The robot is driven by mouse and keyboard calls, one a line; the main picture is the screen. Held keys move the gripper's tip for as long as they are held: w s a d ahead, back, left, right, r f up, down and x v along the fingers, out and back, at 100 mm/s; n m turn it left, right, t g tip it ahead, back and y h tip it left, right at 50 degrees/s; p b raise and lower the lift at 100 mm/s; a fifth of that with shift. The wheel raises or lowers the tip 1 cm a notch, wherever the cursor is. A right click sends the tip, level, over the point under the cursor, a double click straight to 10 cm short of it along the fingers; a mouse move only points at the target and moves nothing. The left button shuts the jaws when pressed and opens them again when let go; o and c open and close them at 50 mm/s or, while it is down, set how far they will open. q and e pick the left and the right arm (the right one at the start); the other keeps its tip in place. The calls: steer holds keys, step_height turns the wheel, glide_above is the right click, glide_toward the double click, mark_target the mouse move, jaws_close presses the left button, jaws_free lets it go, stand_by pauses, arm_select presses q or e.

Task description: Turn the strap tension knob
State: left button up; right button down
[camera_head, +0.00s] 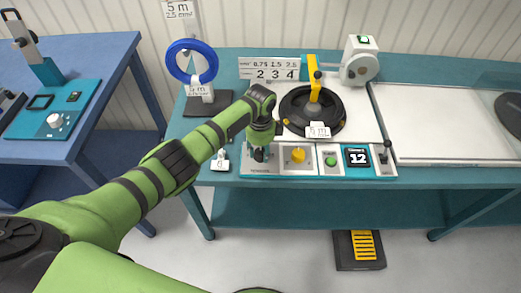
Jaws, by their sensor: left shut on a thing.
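My left gripper (260,149) points down at the left end of the white control panel (275,172) on the teal bench. It is shut on a small dark knob there, which its fingers mostly hide. The panel lettering below it is too small to read, so I cannot confirm that this is the strap tension knob. A yellow knob (298,155) sits just right of the gripper, apart from it. My right gripper is out of view.
Further right on the panel are a green button (331,160), a display reading 12 (357,157) and a lever (385,152). A black reel (298,113) lies behind. A blue coil (181,75) hangs back left. A yellow-treaded pedal (365,244) is on the floor.

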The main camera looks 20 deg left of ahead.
mark_target(260, 152)
arm_select(q)
steer(key=shift+s+f, duration=0.1)
steer(key=o, duration=1.1)
steer(key=shift+o, duration=0.2)
steer(key=shift+r, duration=0.5)
step_height(260, 152, up, 11)
